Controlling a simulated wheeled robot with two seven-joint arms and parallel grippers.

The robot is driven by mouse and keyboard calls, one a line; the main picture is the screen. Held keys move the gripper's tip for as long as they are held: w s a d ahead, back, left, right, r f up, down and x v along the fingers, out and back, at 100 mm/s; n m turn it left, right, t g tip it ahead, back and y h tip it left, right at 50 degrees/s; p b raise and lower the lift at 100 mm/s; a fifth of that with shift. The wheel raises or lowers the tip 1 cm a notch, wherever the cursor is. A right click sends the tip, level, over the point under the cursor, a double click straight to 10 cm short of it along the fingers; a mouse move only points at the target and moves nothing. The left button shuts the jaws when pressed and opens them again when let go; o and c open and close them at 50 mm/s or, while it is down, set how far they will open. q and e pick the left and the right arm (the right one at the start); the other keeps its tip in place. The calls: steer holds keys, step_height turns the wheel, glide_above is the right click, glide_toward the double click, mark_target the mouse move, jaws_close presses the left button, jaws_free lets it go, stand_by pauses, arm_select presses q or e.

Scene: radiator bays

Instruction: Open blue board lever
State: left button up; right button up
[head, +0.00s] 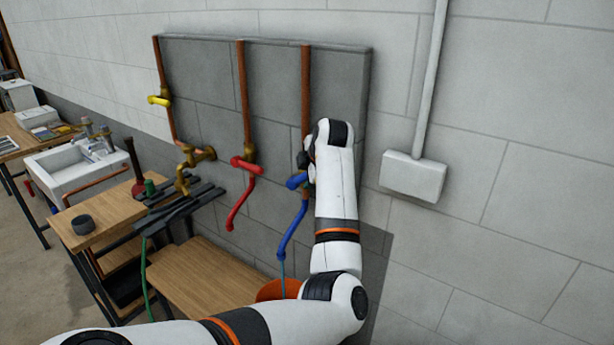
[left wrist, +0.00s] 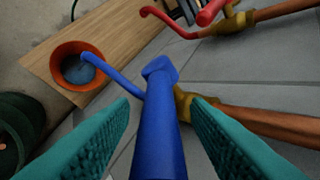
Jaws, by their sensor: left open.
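The blue lever (head: 297,181) is on the blue tap at the right-hand copper pipe of the grey board (head: 345,85). In the left wrist view the blue lever (left wrist: 158,135) runs lengthwise between the two teal fingers of my left gripper (left wrist: 160,115). The gripper is open, with gaps visible on both sides of the lever. In the head view my own arm hides most of the gripper and part of the tap. The blue spout (head: 291,232) hangs below the lever. My right gripper is not in view.
An orange bucket (head: 268,291) stands on a wooden bench (head: 200,275) under the blue spout, with a thin bluish stream above it. A red lever tap (head: 244,163) and a yellow lever (head: 158,100) are further left. A grey wall box (head: 412,178) is on the right.

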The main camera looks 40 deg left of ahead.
arm_select(q)
steer(key=b+v, duration=0.2)
steer(key=v, duration=0.9)
steer(key=shift+b, duration=0.4)
